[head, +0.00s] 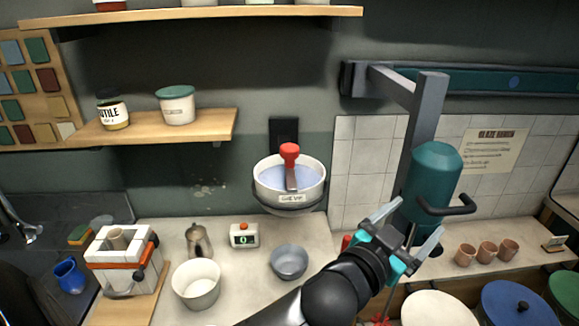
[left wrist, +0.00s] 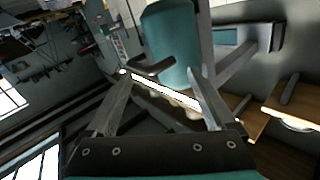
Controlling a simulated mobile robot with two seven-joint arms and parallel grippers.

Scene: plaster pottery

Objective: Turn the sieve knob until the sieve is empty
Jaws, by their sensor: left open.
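The sieve (head: 268,196) is a white, round vessel labelled SIEVE, mounted on the wall in the middle of the head view. Bluish contents show inside it. Its red knob (head: 289,151) stands upright above the sieve on a red arm. A grey bowl (head: 289,262) sits on the counter below. My left gripper (head: 413,224) is open and empty, to the right of and lower than the sieve, in front of a teal cylinder. In the left wrist view the two fingers (left wrist: 158,98) are spread, with the cylinder beyond them. My right gripper is not in view.
The teal cylinder (head: 433,172) with a dark handle (head: 462,204) hangs on a grey frame near my left gripper. A white bucket (head: 196,284), a small counter display (head: 244,235) and a moka-like pot (head: 198,241) stand left. Several clay cups (head: 487,251) stand right.

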